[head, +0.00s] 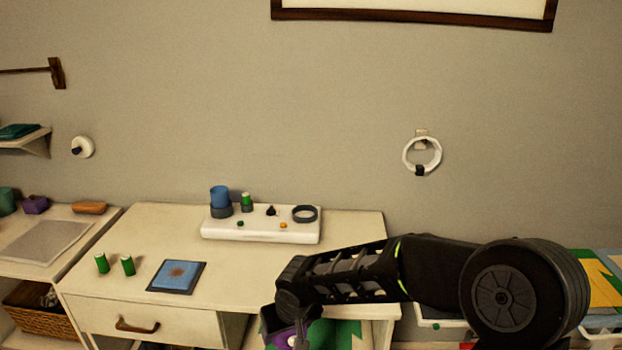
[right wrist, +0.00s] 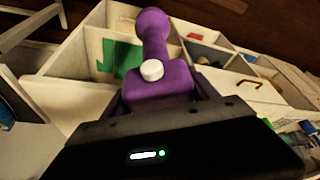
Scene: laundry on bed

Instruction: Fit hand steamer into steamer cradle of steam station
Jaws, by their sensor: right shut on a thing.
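The hand steamer (head: 272,322) looks purple with a white button. My right gripper (head: 288,303) is shut on it, low in front of the desk's front edge; gripper and arm partly hide it. In the right wrist view the hand steamer (right wrist: 153,30) sticks out beyond the jaws, its rounded end away from the gripper. The white steam station (head: 262,232) stands at the back of the desk. A dark ring at its right end, seemingly the steamer cradle (head: 305,213), looks empty. The steamer is apart from it. My left gripper is out of view.
The station also bears a blue cup (head: 220,195) and a small green bottle (head: 246,200). My right arm crosses the desk's right front corner.

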